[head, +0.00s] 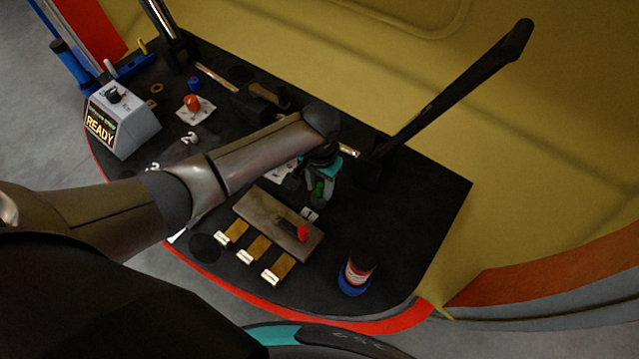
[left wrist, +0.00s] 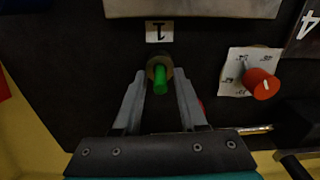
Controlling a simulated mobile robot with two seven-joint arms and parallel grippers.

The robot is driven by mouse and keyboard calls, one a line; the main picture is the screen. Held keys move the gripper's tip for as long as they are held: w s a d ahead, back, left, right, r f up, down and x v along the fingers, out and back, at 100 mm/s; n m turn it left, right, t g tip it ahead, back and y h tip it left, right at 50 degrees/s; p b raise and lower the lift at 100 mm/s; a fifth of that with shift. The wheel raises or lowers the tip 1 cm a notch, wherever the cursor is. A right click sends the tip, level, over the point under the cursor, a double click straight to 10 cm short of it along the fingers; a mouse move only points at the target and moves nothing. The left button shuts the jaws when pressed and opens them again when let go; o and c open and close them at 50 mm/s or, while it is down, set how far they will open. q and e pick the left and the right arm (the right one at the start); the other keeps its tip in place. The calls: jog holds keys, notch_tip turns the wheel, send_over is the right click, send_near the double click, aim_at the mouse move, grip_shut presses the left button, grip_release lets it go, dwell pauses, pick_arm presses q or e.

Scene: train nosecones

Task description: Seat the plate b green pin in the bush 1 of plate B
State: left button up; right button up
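The green pin (head: 319,189) stands below my left gripper in the head view. In the left wrist view the green pin (left wrist: 160,78) is between the fingers of my left gripper (left wrist: 160,84), with a gap on each side. The gripper is open. A brass-coloured bush (left wrist: 157,63) shows around the pin's far end, beside a white label "1" (left wrist: 159,31). The pin appears to be at the bush, but how deep it sits cannot be told. My right gripper is not in view.
A red and white can (head: 356,274) stands in a blue holder at the right. A red knob on a white card (left wrist: 262,84) is beside the gripper. The table's right end is clear.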

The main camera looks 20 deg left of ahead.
pick_arm(q)
jog(key=shift+o, duration=0.3)
jog(key=shift+r, duration=0.1)
notch_tip(320, 180, up, 12)
jog(key=p, duration=0.4)
dwell(0.4)
